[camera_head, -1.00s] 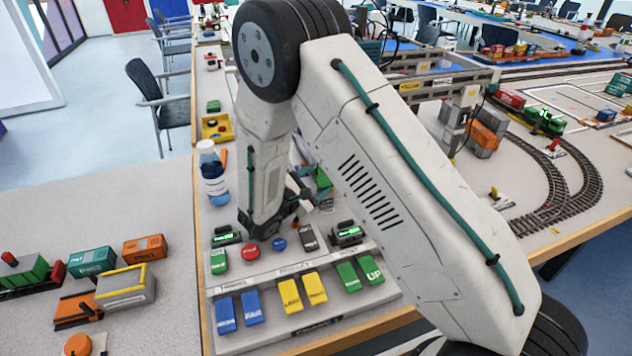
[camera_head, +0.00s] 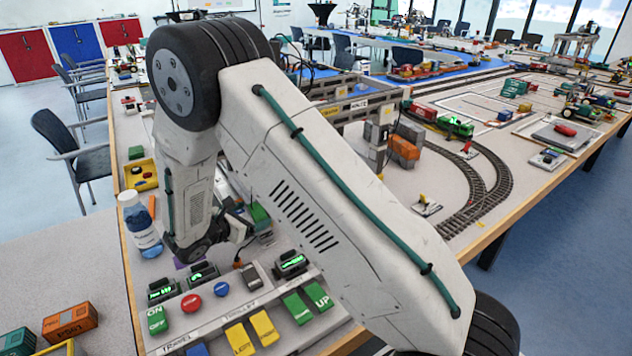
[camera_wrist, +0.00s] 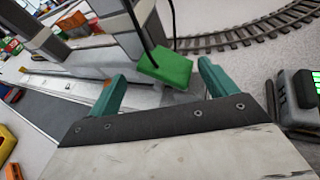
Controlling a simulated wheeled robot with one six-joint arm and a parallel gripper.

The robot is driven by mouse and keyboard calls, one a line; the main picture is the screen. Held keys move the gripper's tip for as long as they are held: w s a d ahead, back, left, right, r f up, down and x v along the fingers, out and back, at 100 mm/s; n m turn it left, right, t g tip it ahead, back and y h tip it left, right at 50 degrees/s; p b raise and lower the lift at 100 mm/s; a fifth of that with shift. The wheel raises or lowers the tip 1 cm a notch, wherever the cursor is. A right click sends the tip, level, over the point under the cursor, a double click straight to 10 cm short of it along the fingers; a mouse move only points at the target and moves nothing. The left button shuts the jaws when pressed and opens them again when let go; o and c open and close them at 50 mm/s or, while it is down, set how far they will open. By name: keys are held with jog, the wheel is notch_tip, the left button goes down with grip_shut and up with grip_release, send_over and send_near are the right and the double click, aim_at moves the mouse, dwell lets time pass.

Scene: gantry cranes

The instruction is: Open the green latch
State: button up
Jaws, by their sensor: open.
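My gripper (camera_wrist: 160,86) shows two teal fingers, spread apart with nothing between their tips. A flat green block (camera_wrist: 166,68) with a dark cable rising from it lies just past the fingertips, between them in the picture. I cannot tell for sure whether it is the green latch, and contact is not clear. In the head view, a green piece (camera_head: 259,214) shows beside my gripper, which is partly hidden behind my arm. The grey gantry frame (camera_wrist: 105,48) stands behind and left of the green block.
A control panel with coloured buttons and a red knob (camera_head: 191,303) lies in front of my arm. Curved track (camera_head: 487,190) runs at right. A dark box with a green display (camera_wrist: 299,98) is close right of my gripper.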

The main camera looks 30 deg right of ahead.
jog(key=shift+w+f+n+g, duration=0.1)
jog(key=shift+w+n+g, duration=0.1)
jog(key=shift+n+g, duration=0.1)
jog(key=v, duration=0.8)
jog(key=s+d+r+m+g+y, duration=0.1)
jog(key=s+d+r+m+g, duration=0.1)
jog(key=s+d+r+m, duration=0.4)
jog(key=s+d+r+m+g+y, duration=0.1)
jog(key=s+d+r+m+g, duration=0.15)
jog(key=r, duration=0.45)
jog(key=s+d+r+m+g+y, duration=0.1)
jog(key=s+d+r+m+y, duration=0.1)
jog(key=s, duration=0.5)
jog(key=s+d+r+m+g+y, duration=0.1)
jog(key=s+d+r+m+y, duration=0.1)
jog(key=s+r+m, duration=0.2)
jog(key=shift+s+d+r+y, duration=0.15)
jog(key=shift+s+r+y, duration=0.45)
jog(key=shift+s, duration=0.9)
jog(key=shift+r+m, duration=0.15)
jog(key=shift+m, duration=0.1)
